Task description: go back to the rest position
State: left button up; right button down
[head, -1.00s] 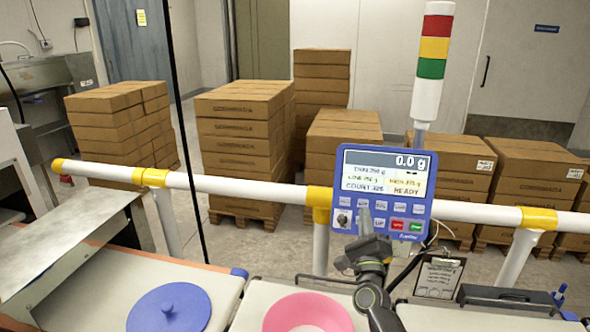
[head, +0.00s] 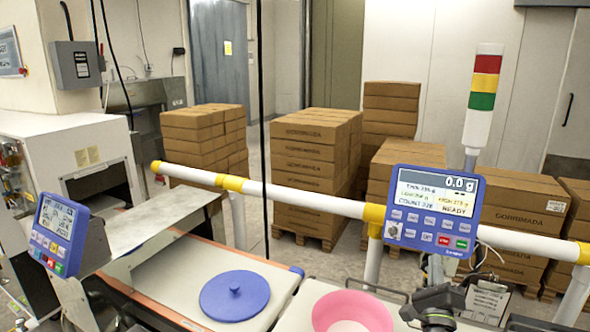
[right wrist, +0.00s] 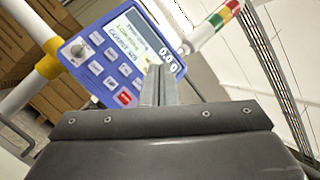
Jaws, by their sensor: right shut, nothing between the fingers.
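My right gripper (head: 440,300) is low at the right of the head view, in front of and below the blue checkweigher panel (head: 434,211). In the right wrist view its fingers (right wrist: 160,85) are together with nothing between them. The panel, with its display and buttons, shows behind the fingertips in the right wrist view (right wrist: 112,62); the fingers appear apart from it. The display reads 0.0 g and READY. My left gripper is not in view.
A blue lid (head: 235,296) lies on the belt and a pink bowl (head: 352,312) sits to its right. A white rail (head: 300,196) crosses behind. A second blue panel (head: 60,236) is at left. A light tower (head: 482,95) stands at right. Stacked boxes (head: 310,165) stand beyond.

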jog(key=s+a+f+n+g+y, duration=0.45)
jog(key=s+f+n, duration=0.35)
jog(key=n, duration=0.2)
jog(key=s+a+f+n+g+y, duration=0.3)
jog(key=s+f+n+g+y, duration=0.2)
jog(key=s+f+n, duration=0.4)
jog(key=s+d+f+n+g+h, duration=0.2)
jog(key=s+g, duration=0.1)
jog(key=s, duration=0.5)
jog(key=s+d+f+n+g+h, duration=0.2)
jog(key=s+n+g, duration=0.1)
jog(key=s, duration=0.5)
jog(key=s+d+f+n+g+h, duration=0.2)
jog(key=s+g, duration=0.2)
jog(key=s, duration=0.5)
notch_tip(320, 180, down, 28)
jog(key=d+b, duration=0.2)
pick_arm(q)
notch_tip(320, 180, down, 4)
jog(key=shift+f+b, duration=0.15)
jog(key=shift+b, duration=0.95)
pick_arm(e)
jog(key=s+a+f+g+y, duration=0.1)
jog(key=s+f+g, duration=0.1)
jog(key=s+f, duration=1.2)
notch_tip(320, 180, down, 2)
jog(key=shift+s+a+f, duration=0.1)
jog(key=shift+s+a, duration=0.2)
jog(key=shift+a, duration=0.05)
